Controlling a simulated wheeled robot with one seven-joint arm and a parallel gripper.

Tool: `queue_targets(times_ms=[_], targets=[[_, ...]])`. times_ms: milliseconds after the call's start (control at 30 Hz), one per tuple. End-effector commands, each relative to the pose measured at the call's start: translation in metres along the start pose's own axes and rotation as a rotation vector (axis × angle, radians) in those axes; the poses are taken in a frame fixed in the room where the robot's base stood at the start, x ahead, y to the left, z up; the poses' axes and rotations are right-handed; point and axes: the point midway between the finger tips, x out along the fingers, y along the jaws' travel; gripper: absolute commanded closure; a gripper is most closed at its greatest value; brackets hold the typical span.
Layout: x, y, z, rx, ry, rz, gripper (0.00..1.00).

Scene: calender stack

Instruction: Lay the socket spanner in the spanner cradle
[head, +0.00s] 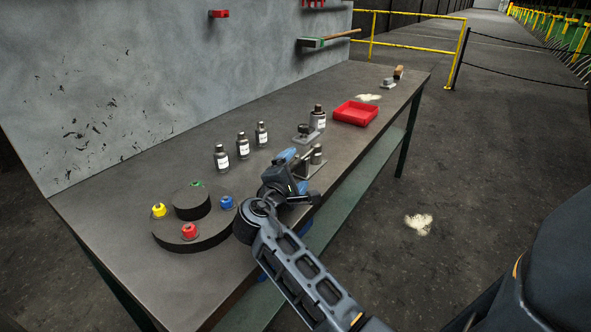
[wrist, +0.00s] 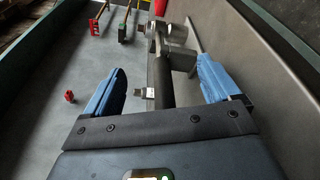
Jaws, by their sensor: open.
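My gripper (wrist: 165,95) is open in the wrist view, with a blue finger on each side. A dark bar with a grey metal head, seemingly the socket spanner (wrist: 164,78), shows between the fingers, apart from both. In the head view my gripper (head: 297,157) is low over the bench's front edge. Just beyond it is a metal fixture with short upright posts on a flat base, probably the spanner cradle (head: 317,155). My gripper partly hides it. I cannot tell whether the bar rests in it.
Several labelled bottles (head: 243,146) stand behind my gripper on the bench (head: 150,150). A small fixture (head: 303,133) and a red tray (head: 356,113) are farther along. A round dark stand (head: 205,240) with coloured knobs is at left. The wall (head: 150,80) bounds the back.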

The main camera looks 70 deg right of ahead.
Motion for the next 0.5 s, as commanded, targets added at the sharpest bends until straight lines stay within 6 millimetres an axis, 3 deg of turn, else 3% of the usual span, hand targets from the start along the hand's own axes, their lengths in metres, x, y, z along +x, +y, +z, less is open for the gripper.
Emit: queue_targets(times_ms=[500], targets=[[-0.024,0.0,0.0,-0.001,0.0,0.0,0.11]])
